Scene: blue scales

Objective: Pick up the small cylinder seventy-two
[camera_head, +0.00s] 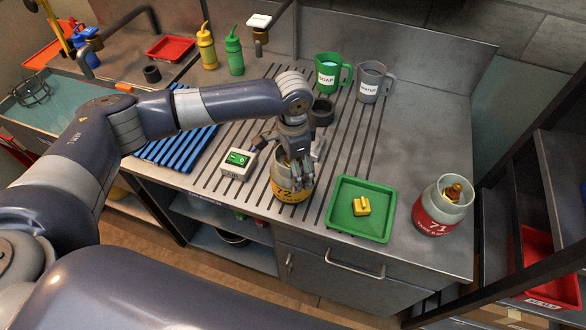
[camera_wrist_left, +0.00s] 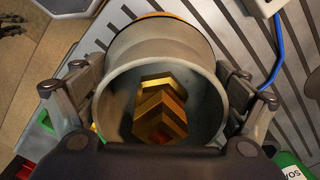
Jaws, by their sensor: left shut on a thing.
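The small cylinder seventy-two (camera_head: 290,190), with a yellow band marked 72, is near the front edge of the slatted metal counter. My left gripper (camera_head: 297,174) comes down over it from above and is shut on it. In the left wrist view the cylinder's grey open rim (camera_wrist_left: 165,65) sits between the two fingers (camera_wrist_left: 163,98), upright to the camera, with a gold stepped piece (camera_wrist_left: 160,108) inside. I cannot tell whether its base touches the counter. My right gripper is not in view.
A green tray (camera_head: 376,230) holding a yellow piece (camera_head: 361,206) is just right of the cylinder. A red-banded cylinder 71 (camera_head: 438,215) stands further right. Green (camera_head: 328,75) and grey (camera_head: 372,82) mugs stand behind.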

